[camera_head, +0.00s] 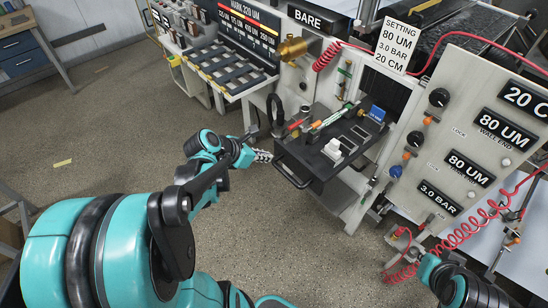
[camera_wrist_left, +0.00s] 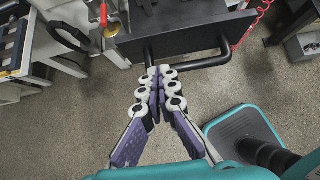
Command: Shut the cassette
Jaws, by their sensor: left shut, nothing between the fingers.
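The cassette (camera_head: 305,158) appears as a black drawer-like tray standing out from the machine's front in the head view. A black bar handle (camera_head: 290,174) is on its near side. In the left wrist view, the cassette's dark front (camera_wrist_left: 190,38) spans the top, with the handle (camera_wrist_left: 205,64) below it. My left gripper (camera_head: 268,156) is shut and empty, its fingertips (camera_wrist_left: 160,72) together at the handle's left part. I cannot tell whether they touch it.
The floor (camera_head: 100,135) at left is mostly clear.

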